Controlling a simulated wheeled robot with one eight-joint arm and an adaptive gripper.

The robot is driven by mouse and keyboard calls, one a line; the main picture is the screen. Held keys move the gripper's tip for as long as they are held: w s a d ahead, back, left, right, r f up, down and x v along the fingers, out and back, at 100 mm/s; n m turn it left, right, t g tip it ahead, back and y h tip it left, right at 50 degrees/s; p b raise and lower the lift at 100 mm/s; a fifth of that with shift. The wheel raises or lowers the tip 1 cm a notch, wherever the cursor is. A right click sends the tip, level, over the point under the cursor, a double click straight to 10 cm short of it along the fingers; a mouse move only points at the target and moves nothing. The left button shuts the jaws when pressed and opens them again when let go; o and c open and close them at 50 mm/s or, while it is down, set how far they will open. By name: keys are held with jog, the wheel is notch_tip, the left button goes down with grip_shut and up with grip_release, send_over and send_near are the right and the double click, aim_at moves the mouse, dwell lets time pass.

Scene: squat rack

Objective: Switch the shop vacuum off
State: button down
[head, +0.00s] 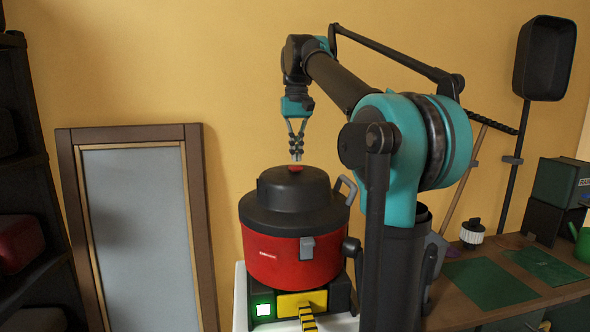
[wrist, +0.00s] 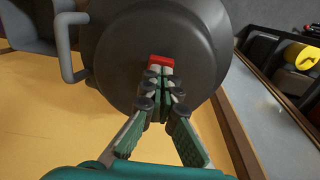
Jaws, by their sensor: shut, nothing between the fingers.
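The shop vacuum (head: 290,258) has a red tank with a black lid (head: 290,195) and stands on a white surface at the centre of the head view. A small red switch (head: 295,168) sits on top of the lid; it also shows in the wrist view (wrist: 161,60). My gripper (head: 297,157) is shut and empty, pointing down just above the red switch. In the wrist view my fingertips (wrist: 160,72) overlap the switch's near edge, and I cannot tell whether they touch it. A green-white light (head: 263,310) glows on the black base below the tank.
A framed grey panel (head: 135,220) leans on the yellow wall at left. Dark shelves (head: 25,130) stand at the far left. A wooden bench (head: 500,310) with green mats (head: 492,284) is at right. The vacuum's grey handle (head: 345,188) rises beside the lid.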

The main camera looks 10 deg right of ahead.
jog(key=shift+f, duration=1.05)
dwell(0.4)
jog(key=shift+r, duration=3.5)
